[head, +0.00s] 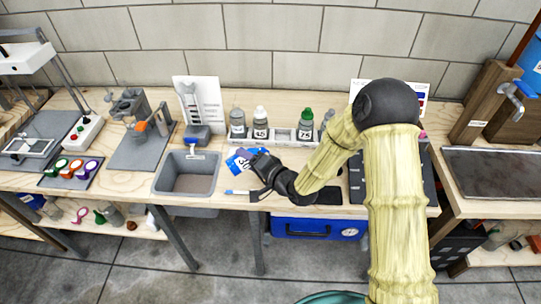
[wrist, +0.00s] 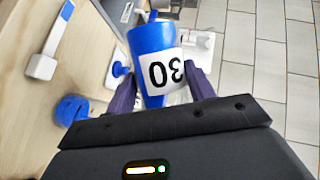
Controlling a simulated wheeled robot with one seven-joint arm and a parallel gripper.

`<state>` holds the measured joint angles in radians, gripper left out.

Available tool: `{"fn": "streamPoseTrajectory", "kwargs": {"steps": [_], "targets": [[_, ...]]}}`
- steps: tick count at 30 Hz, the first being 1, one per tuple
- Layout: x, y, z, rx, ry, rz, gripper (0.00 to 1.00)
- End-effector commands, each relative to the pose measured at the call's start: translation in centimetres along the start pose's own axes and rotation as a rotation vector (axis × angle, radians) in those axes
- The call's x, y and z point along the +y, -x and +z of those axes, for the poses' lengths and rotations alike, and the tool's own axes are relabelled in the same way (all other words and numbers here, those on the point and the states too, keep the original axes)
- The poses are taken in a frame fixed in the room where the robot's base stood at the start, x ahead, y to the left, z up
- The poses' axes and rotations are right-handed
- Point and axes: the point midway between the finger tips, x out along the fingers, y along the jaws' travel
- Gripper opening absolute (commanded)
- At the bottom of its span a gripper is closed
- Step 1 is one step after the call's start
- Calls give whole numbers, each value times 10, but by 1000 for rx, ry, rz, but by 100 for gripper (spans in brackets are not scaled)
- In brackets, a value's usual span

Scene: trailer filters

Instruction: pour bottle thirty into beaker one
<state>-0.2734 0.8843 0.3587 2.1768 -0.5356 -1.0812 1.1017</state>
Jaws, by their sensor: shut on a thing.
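A blue bottle (head: 243,161) with a white label reading 30 is in my gripper (head: 254,165), above the bench near the right side of the grey basin. In the wrist view the blue bottle (wrist: 152,38) is between the two purple fingers of my gripper (wrist: 158,88), which are shut on it. Its label appears upside down there, and the bottle looks tilted in the head view. I cannot make out beaker one in either view.
A grey basin (head: 158,186) is set in the wooden bench. A rack (head: 284,134) with several labelled bottles stands at the back. Colored-handled tools (head: 74,170) lie on the left. A blue-and-white pen-like item (head: 237,192) lies near the front edge.

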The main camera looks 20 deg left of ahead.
Motion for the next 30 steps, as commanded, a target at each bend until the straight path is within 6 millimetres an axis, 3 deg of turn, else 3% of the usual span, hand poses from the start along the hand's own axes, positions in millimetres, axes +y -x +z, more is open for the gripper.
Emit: {"fn": "streamPoseTrajectory", "kwargs": {"steps": [11, 14, 16, 21, 30], "targets": [[-1, 0, 0, 0, -4, -5, 17], [11, -4, 4, 15, 117, 43, 17], [1, -1, 0, 32, 224, 84, 17], [-5, 2, -6, 65, 451, 180, 17], [-5, 3, -8, 66, 455, 186, 17]]}}
